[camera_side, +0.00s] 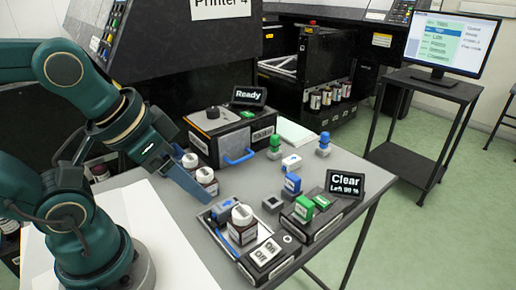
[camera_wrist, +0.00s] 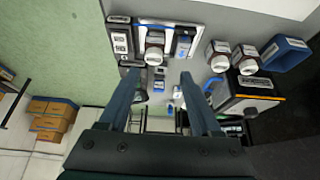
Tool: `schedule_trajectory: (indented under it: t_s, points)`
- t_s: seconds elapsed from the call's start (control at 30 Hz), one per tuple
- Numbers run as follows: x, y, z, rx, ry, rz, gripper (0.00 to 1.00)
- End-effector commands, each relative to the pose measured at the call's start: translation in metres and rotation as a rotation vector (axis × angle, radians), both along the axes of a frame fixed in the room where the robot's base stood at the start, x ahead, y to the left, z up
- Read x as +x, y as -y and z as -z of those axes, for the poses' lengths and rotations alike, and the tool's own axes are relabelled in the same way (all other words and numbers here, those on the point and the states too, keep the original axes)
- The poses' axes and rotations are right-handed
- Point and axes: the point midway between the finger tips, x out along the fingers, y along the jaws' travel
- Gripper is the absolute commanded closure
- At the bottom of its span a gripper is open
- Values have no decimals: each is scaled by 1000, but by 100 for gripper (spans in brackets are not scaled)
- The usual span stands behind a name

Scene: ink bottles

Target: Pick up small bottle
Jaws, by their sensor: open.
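One bottle (camera_side: 242,222) stands upright at the metal tray (camera_side: 213,226); a like bottle (camera_wrist: 155,48) is at the top centre of the wrist view. Two more bottles, a front one (camera_side: 207,179) and a rear one (camera_side: 190,161), stand behind my gripper's blue finger in the side view. They also show on the right of the wrist view (camera_wrist: 219,60). My gripper (camera_wrist: 160,74) is open, its two blue fingers apart with nothing held between them.
A black box with a blue handle (camera_side: 235,130) and a "Ready" display stands behind the bottles. Small green and blue pieces (camera_side: 275,146) stand on the table.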

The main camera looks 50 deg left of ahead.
Motion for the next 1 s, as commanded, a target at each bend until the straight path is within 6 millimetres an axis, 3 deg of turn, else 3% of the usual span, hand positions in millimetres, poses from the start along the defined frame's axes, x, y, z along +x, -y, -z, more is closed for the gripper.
schedule_trajectory:
  t_s: [0.2, 0.37, 0.7, 1.0]
  points:
    - [23, 1, -12, -7, -10, -10, 35]
    - [49, 3, -3, -11, -106, -11, 35]
    - [89, 9, 52, -7, -351, -5, 35]
    - [88, 12, 89, 1, -484, 2, 35]
